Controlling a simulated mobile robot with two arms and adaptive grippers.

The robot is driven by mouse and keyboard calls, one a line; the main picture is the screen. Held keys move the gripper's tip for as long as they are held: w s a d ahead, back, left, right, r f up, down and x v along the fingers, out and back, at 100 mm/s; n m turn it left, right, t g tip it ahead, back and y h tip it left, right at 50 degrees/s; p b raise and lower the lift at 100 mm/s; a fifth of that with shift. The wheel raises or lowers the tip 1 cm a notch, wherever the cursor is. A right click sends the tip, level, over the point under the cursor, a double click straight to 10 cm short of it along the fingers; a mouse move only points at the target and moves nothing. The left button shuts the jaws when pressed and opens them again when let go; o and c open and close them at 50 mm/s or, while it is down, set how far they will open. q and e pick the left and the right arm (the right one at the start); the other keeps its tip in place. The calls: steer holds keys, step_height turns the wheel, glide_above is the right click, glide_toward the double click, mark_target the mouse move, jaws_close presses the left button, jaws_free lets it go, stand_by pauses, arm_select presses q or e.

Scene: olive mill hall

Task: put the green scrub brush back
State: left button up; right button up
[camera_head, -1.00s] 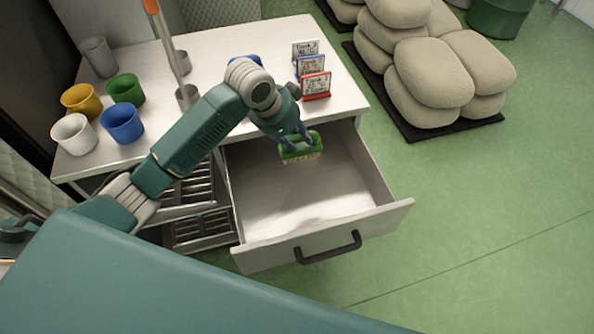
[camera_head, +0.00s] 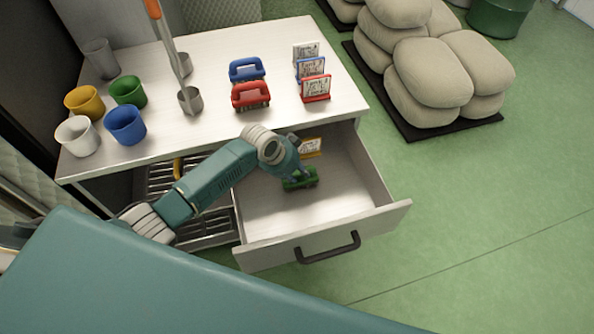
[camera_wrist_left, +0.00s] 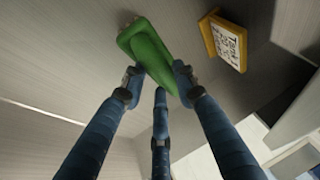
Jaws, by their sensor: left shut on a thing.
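The green scrub brush (camera_head: 300,180) is inside the open drawer (camera_head: 345,208), in its left half. My left gripper (camera_head: 297,171) is shut on the brush, reaching down from above. In the left wrist view the brush (camera_wrist_left: 148,42) sits between the fingers of my left gripper (camera_wrist_left: 155,80), over the grey drawer floor. I cannot tell whether the brush touches the floor. My right gripper is not in view.
A yellow sign (camera_head: 311,147) stands at the drawer's back. On the counter are a blue brush (camera_head: 246,69), a red brush (camera_head: 251,95), several cups and small signs, including a red one (camera_head: 316,88).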

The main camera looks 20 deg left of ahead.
arm_select(q)
steer(key=o, duration=1)
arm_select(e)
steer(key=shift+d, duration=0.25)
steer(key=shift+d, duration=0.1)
arm_select(q)
steer(key=shift+s+a+r, duration=0.1)
steer(key=shift+r, duration=0.25)
steer(key=v, duration=1.1)
steer(key=shift+s+r+b, duration=0.15)
steer(key=shift+s+b, duration=0.05)
steer(key=shift+b, duration=0.15)
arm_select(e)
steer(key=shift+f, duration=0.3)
